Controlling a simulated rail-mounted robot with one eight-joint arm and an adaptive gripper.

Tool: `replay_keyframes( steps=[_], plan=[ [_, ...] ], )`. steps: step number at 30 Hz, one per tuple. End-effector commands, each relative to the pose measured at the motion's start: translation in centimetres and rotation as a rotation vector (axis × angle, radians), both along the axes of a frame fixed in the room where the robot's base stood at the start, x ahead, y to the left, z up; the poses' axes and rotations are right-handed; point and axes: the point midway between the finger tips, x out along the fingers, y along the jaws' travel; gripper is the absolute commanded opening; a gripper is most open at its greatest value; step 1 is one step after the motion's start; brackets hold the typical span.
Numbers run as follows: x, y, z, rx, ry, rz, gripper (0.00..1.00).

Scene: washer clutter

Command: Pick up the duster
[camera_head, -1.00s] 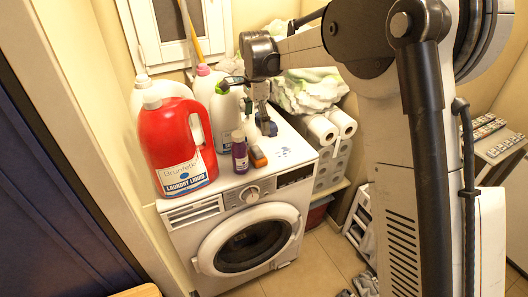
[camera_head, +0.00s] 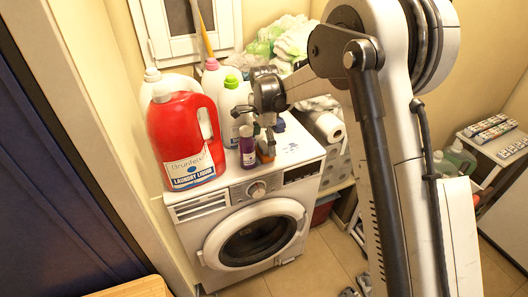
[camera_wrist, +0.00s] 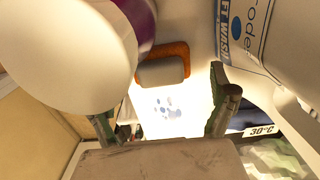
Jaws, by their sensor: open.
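The small orange block with a grey pad, which looks like the duster (camera_head: 265,157), sits on top of the washing machine near its front edge, right of a purple bottle. In the wrist view the duster (camera_wrist: 163,70) lies above the gap between my fingers, apart from them. My gripper (camera_head: 264,126) is just above and behind the duster in the head view. Its two fingers (camera_wrist: 165,116) are spread with nothing between them. In the head view my gripper partly covers the duster's upper part.
The purple bottle (camera_head: 247,146) stands close to the duster's left. A red detergent jug (camera_head: 186,140) and several white bottles (camera_head: 212,85) crowd the left of the washer (camera_head: 250,232). Paper rolls (camera_head: 329,127) stand to the right. The washer top right of the duster is clear.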

Motion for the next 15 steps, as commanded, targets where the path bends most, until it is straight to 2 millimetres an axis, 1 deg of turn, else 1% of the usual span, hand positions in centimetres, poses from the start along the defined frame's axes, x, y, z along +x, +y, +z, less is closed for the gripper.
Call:
replay_keyframes(
  steps=[1,3,6,13,15],
  plan=[
    [0.1,0.1,-0.8,0.0,0.0,0.0,0.9],
    [0.1,0.1,-1.8,0.0,0.0,0.0,0.9],
    [0.0,0.1,-2.7,0.0,0.0,0.0,0.9],
    [0.0,0.0,-2.9,0.0,0.0,0.0,0.9],
    [0.0,0.0,-2.9,0.0,0.0,0.0,0.8]
  ],
)
